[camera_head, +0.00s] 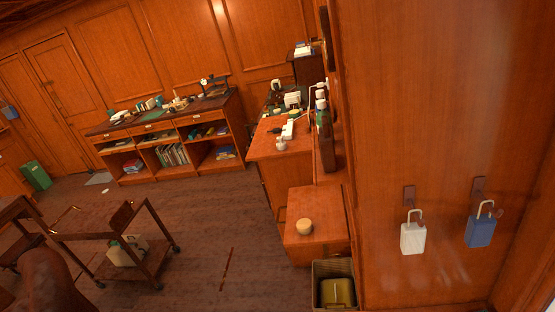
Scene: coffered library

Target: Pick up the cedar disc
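A small round, pale tan piece (305,226) sits on top of a low wooden cabinet (328,207). It looks like a thick disc and may be the cedar disc, but it is too small to tell for sure. It stands apart from other things, near the front left of the cabinet top. My gripper is not in view.
An open bin (319,290) with an olive item stands before the cabinet. A wooden wall at right carries a white tag (413,238) and a blue tag (481,230). A cluttered desk (263,149) stands behind. A wheeled cart (160,255) is at left; floor between is mostly clear.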

